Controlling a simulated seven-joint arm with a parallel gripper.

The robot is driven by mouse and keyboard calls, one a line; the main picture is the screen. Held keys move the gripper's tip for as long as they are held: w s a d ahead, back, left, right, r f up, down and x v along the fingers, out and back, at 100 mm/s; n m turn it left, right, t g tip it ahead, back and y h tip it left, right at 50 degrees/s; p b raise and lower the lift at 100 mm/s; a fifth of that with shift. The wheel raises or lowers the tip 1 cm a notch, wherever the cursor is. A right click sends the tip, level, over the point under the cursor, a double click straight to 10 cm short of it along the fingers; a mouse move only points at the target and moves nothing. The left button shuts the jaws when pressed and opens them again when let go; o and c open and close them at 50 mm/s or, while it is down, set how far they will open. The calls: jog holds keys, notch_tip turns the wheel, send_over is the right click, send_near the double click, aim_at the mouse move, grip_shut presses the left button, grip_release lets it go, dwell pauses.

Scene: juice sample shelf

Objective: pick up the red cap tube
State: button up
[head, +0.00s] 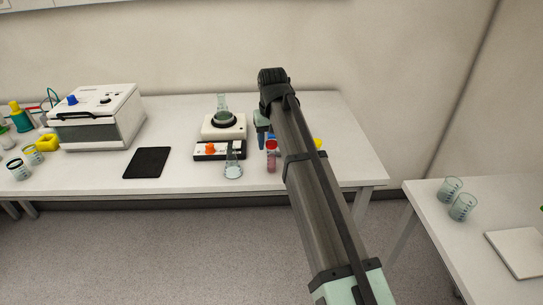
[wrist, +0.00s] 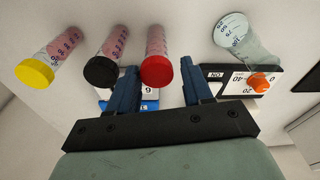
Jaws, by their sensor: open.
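The red cap tube (wrist: 157,42) holds pink liquid and has a red cap (wrist: 157,70). In the wrist view it shows between my two blue fingers, and I see no contact. In the head view the red cap tube (head: 271,160) stands upright near the table's front, beside my arm. My gripper (wrist: 159,66) is open and empty. In the head view my gripper (head: 262,130) is partly hidden by my arm, just behind and above the tube.
A black cap tube (wrist: 102,70) and a yellow cap tube (wrist: 36,71) stand left of it in the wrist view. A flask (head: 233,171) and a hot plate with an orange knob (head: 210,149) are close by. A black pad (head: 147,162) lies further left.

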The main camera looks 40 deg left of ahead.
aim_at(271, 154)
jog(key=shift+w+f, duration=0.2)
jog(key=shift+f, duration=2.7)
jog(key=c, duration=0.8)
